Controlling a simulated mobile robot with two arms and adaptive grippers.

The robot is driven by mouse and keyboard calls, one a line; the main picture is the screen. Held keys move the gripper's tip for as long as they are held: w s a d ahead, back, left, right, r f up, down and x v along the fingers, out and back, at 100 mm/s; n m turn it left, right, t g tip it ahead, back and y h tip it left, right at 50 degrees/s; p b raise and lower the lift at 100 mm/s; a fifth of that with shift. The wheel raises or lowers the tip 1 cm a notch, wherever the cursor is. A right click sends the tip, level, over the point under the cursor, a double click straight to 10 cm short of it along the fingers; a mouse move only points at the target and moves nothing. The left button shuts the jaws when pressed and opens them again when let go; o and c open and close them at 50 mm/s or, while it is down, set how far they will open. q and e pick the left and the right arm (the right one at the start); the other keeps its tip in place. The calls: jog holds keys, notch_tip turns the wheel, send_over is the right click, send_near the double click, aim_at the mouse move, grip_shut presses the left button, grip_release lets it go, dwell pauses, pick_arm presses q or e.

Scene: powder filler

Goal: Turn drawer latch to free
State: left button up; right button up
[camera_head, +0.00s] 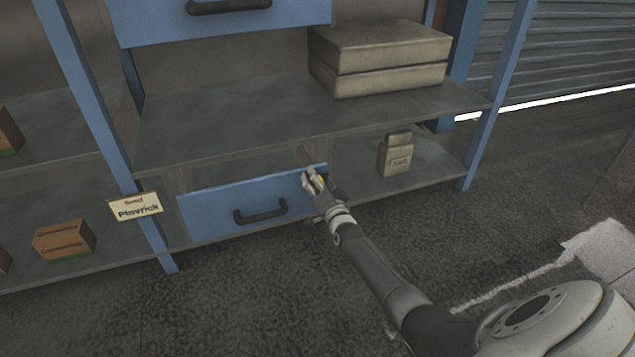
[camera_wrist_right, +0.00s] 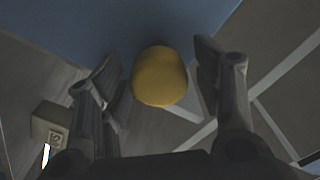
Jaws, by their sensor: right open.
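The lower blue drawer (camera_head: 222,209) with a dark handle (camera_head: 260,212) sits under the shelf in the head view. My right gripper (camera_head: 315,178) is at the drawer's upper right corner. In the right wrist view a round yellow knob (camera_wrist_right: 159,76), which looks like the drawer latch, lies between the two open fingers of my right gripper (camera_wrist_right: 160,85). The blue drawer front (camera_wrist_right: 100,25) is behind it. A gap shows on both sides of the knob. In the head view the knob is mostly hidden by the gripper. My left gripper is not in view.
A labelled container (camera_head: 396,158) stands on the lower shelf right of my gripper. Two stacked boxes (camera_head: 380,57) sit on the upper shelf. A blue post (camera_head: 500,95) stands at the right. A sign (camera_head: 136,207) hangs at the left. Floor in front is clear.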

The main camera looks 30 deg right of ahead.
jog(key=shift+s, duration=0.15)
jog(key=v, duration=1.1)
jog(key=shift+s, duration=0.35)
jog(key=shift+a, duration=0.1)
